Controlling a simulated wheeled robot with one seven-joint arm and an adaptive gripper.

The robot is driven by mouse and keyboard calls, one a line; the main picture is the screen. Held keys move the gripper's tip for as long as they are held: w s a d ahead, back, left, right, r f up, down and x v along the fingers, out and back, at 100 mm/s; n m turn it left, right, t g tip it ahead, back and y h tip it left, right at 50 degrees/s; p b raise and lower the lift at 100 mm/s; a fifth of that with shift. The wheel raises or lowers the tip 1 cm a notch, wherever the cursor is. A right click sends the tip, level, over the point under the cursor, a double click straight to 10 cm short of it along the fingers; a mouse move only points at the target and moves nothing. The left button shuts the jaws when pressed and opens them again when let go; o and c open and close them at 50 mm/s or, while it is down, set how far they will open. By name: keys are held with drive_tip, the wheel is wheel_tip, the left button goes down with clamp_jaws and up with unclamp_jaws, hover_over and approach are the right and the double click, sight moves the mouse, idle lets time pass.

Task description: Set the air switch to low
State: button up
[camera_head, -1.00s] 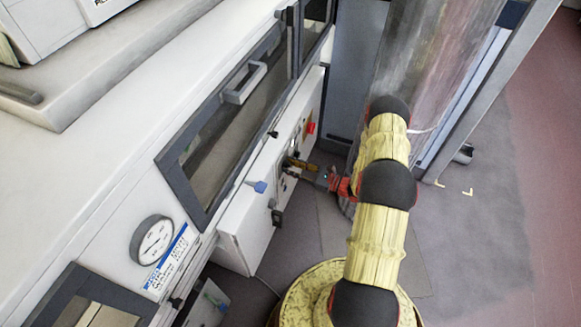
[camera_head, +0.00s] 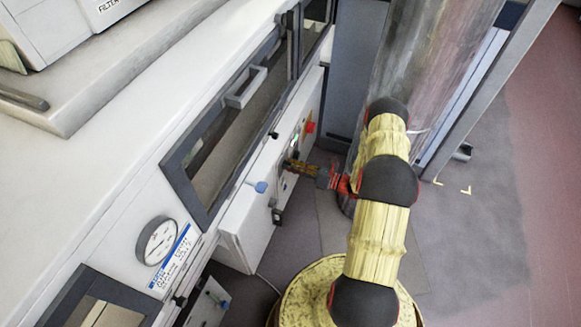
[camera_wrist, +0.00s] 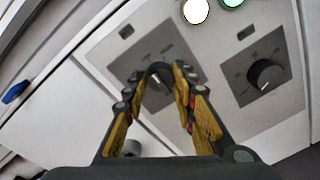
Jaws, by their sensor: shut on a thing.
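In the wrist view, my gripper (camera_wrist: 158,88) has its two yellow-padded fingers closed around a dark rotary knob (camera_wrist: 160,78) on a dark grey plate (camera_wrist: 128,66). The fingers cover much of this knob, and the plate's lettering is too small to read, so I cannot tell its setting. A second black knob (camera_wrist: 266,76) with a white pointer line sits on a similar plate to the right, apart from the fingers. In the head view, my gripper (camera_head: 292,166) reaches left to the white control panel, and the held knob is hidden there.
A red control (camera_head: 309,127) sits farther along the panel, and a blue one (camera_head: 261,187) nearer. A door handle (camera_head: 245,87) juts out above. A round gauge (camera_head: 158,241) is at lower left. White and green lamps (camera_wrist: 195,11) are above the knobs. Floor to the right is clear.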

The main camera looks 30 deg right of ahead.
drive_tip(key=shift+s+a+f, duration=0.15)
drive_tip(key=shift+s+a, duration=0.1)
drive_tip(key=shift+a, duration=0.1)
drive_tip(key=o, duration=1.2)
drive_tip(key=shift+w+d, duration=0.1)
drive_tip(key=shift+d, duration=0.05)
drive_tip(key=shift+c, duration=0.2)
drive_tip(key=v, duration=1.2)
